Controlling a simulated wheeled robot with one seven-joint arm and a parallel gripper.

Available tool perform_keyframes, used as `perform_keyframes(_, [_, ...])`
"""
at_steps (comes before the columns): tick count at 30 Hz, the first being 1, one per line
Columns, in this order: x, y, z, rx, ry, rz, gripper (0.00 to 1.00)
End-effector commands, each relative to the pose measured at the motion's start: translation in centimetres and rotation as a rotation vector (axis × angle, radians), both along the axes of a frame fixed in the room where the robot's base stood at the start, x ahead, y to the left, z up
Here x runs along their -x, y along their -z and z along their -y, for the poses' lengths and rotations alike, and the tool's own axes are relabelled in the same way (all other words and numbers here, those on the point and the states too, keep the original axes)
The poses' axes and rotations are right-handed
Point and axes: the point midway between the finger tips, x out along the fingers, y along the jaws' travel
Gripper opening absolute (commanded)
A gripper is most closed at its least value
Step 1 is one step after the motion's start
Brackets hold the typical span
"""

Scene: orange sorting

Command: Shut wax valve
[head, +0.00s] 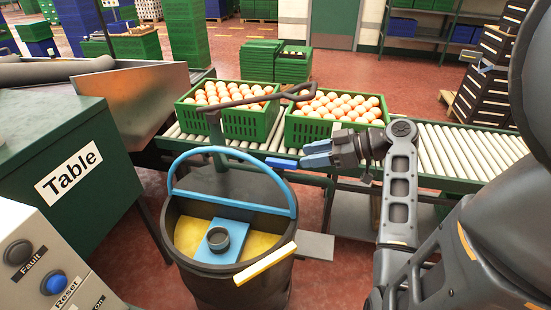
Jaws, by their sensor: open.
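A dark round drum (183,239) stands in front of the conveyor, with a yellow surface inside and a blue block with a dark ring (219,240) in its middle. A yellow bar-shaped handle (265,263) sits at the drum's front right rim, tilted up to the right; it looks like the wax valve's lever, but no label shows. My gripper (288,160) has blue fingers and points left, above and to the right of the drum, in front of the crates. It is open, with nothing visible between its fingers. It is apart from the yellow handle.
A blue hoop (232,162) arches over the drum. A grey post with a long curved lever (254,98) rises behind it. Two green crates of oranges (249,122) (309,130) stand on the roller conveyor (450,150). A green cabinet marked Table (110,135) and a button panel (35,262) are left.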

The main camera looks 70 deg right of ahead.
Motion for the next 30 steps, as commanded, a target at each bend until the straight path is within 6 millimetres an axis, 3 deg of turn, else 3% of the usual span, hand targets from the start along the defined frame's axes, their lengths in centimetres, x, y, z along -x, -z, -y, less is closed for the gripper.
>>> perform_keyframes(15, [-6.3, 2.6, -0.6, -0.002, -0.001, -0.001, 0.45])
perform_keyframes(26, [-6.9, 2.9, -0.6, -0.001, 0.0, -0.002, 0.45])
perform_keyframes(30, [-6.8, 2.9, -0.6, -0.001, 0.0, -0.001, 0.33])
